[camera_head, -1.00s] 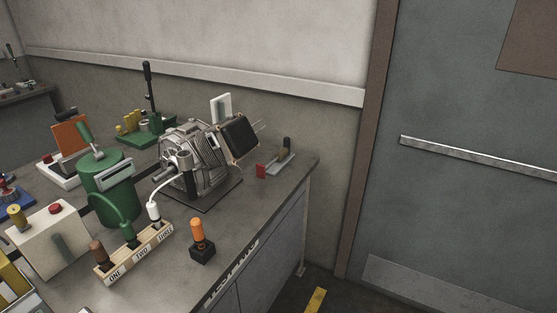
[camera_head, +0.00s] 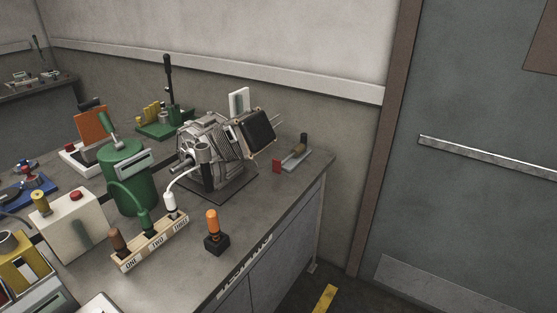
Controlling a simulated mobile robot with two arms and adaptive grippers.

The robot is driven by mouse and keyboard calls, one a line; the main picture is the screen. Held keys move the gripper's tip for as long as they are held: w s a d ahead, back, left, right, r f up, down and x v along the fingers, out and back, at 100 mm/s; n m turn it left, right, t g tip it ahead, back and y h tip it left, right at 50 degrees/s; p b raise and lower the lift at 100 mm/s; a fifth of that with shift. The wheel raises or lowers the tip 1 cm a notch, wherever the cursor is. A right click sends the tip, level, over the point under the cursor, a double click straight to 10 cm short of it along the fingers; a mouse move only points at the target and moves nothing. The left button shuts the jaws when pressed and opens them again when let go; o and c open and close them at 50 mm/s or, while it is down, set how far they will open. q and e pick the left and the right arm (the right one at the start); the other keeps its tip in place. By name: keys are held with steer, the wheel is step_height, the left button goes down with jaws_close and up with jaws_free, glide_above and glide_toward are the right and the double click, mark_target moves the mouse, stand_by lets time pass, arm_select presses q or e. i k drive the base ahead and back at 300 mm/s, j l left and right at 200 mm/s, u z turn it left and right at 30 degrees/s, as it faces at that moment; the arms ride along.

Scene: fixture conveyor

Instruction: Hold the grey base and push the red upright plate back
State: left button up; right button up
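A low light-grey base (camera_head: 296,159) lies near the right end of the workbench, close to its far right corner. A small red upright plate (camera_head: 276,166) stands at the left end of this base. A dark knob or handle (camera_head: 303,142) rises at the base's other end. Neither of my grippers is in view, and nothing touches the base or the plate.
A grey finned machine (camera_head: 215,150) stands left of the base. An orange-handled item (camera_head: 212,230) and a numbered wooden block (camera_head: 150,245) stand nearer the front.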

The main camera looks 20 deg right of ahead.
mark_target(277, 165)
steer(key=i+l, duration=0.2)
steer(key=l, duration=0.2)
steer(key=i+l+u, duration=0.1)
steer(key=l, duration=0.25)
steer(key=i+l, duration=0.25)
steer(key=l, duration=0.15)
steer(key=i+l+u, duration=0.1)
steer(key=l, duration=0.3)
steer(key=i+l+u, duration=0.1)
steer(key=l, duration=0.3)
steer(key=i, duration=0.1)
